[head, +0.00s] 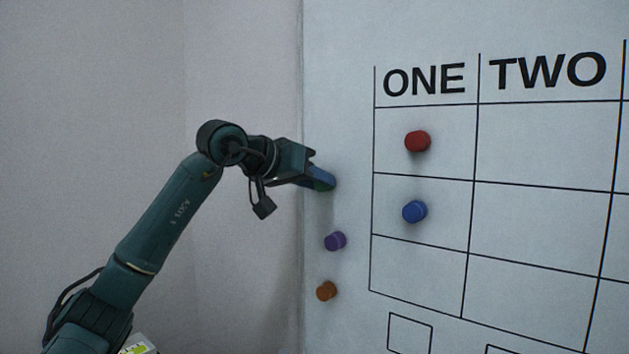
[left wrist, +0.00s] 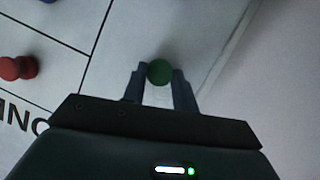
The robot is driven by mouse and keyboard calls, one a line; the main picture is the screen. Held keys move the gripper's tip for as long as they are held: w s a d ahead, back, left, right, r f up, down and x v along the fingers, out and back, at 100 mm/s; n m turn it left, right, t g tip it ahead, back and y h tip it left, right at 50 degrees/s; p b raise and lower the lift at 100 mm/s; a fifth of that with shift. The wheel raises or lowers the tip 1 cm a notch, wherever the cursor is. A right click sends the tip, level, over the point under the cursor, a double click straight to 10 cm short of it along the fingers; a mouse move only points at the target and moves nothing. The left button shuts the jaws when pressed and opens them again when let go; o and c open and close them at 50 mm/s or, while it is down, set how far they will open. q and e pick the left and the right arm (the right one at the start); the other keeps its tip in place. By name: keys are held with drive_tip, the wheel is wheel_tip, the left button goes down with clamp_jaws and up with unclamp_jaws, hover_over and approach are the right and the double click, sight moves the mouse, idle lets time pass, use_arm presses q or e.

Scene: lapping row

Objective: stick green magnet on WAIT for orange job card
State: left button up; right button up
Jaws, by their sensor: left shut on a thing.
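The green magnet (left wrist: 159,72) is between the fingertips of my left gripper (left wrist: 159,85) in the left wrist view. My left gripper (head: 322,178) is shut on it, at the left edge strip of the whiteboard (head: 340,80) in the head view. There the fingers mostly hide the magnet. I cannot tell whether the magnet touches the board. No WAIT label and no orange job card show in these views. My right gripper is not in view.
A red magnet (head: 418,141) and a blue magnet (head: 414,211) are in the column under ONE. A purple magnet (head: 335,241) and an orange magnet (head: 327,291) sit left of the grid. The TWO column cells (head: 540,145) are bare.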

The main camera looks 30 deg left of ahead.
use_arm(q)
drive_tip(key=shift+s, duration=0.2)
drive_tip(key=shift+s+a+b, duration=0.1)
drive_tip(key=shift+s+b, duration=0.35)
drive_tip(key=shift+s, duration=0.55)
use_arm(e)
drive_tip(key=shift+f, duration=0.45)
use_arm(q)
drive_tip(key=shift+s, duration=0.4)
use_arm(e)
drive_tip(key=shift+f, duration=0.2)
use_arm(q)
drive_tip(key=shift+s, duration=0.25)
drive_tip(key=b, duration=0.2)
approach(321, 188)
drive_tip(key=shift+s+d+f, duration=0.25)
drive_tip(key=shift+s+f, duration=0.05)
drive_tip(key=shift+f, duration=0.2)
drive_tip(key=shift+s+d+f, duration=0.2)
drive_tip(key=shift+s+f, duration=0.05)
drive_tip(key=shift+f, duration=0.25)
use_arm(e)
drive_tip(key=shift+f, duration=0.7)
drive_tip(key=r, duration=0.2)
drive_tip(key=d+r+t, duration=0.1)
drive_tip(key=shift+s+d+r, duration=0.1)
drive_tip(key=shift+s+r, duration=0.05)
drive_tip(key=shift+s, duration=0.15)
